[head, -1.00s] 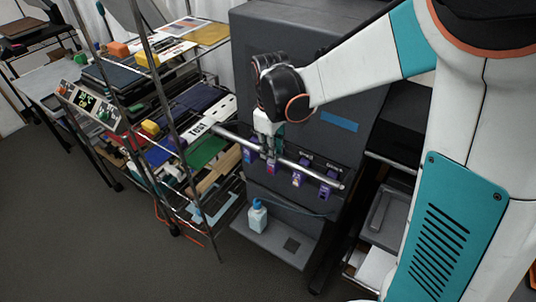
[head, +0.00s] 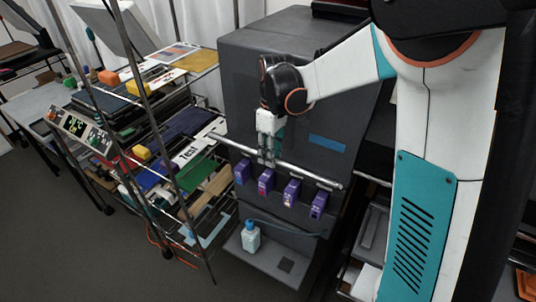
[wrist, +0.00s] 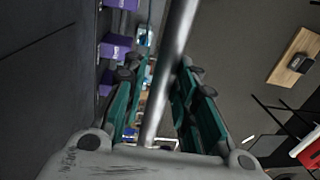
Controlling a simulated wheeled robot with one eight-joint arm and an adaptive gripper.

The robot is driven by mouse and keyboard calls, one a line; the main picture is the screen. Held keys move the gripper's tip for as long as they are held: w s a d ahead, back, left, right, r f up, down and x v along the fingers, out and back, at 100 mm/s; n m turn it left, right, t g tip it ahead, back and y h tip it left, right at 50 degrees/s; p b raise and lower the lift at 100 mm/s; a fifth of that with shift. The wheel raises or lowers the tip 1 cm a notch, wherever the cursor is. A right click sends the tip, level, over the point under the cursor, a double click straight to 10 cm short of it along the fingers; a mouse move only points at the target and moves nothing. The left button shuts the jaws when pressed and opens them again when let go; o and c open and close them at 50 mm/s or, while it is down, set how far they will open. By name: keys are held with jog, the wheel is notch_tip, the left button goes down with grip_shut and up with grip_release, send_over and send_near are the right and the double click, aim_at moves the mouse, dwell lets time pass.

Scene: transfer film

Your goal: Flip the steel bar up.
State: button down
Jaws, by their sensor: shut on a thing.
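The steel bar (head: 305,173) is a long shiny rod that runs across the front of the dark grey machine (head: 250,85), just above a row of purple blocks (head: 290,193). My gripper (head: 268,160) reaches down to the bar left of its middle and is shut on it. In the wrist view the bar (wrist: 172,65) passes between the two green-and-black fingers (wrist: 160,100). The exact finger contact is hard to see there.
A wire rack with trays and boards stands close on the left, with upright metal poles (head: 150,120) in front. A blue-capped bottle (head: 250,238) stands on the machine's lower ledge. Grey floor (head: 80,250) is open at the front left.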

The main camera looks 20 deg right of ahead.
jog(key=shift+w+d+r, duration=0.1)
jog(key=shift+w+d, duration=0.3)
jog(key=shift+d, duration=0.05)
jog(key=c, duration=1.5)
grip_release()
jog(key=shift+c, duration=0.2)
jog(key=shift+o, duration=0.4)
jog(key=shift+w+d, duration=0.25)
jog(key=shift+d, duration=0.05)
jog(key=shift+s+a, duration=0.1)
jog(key=shift+s, duration=0.05)
jog(key=shift+s+a, duration=0.1)
notch_tip(320, 180, up, 12)
jog(key=shift+w+d, duration=0.3)
jog(key=shift+w, duration=0.05)
jog(key=shift+s, duration=0.1)
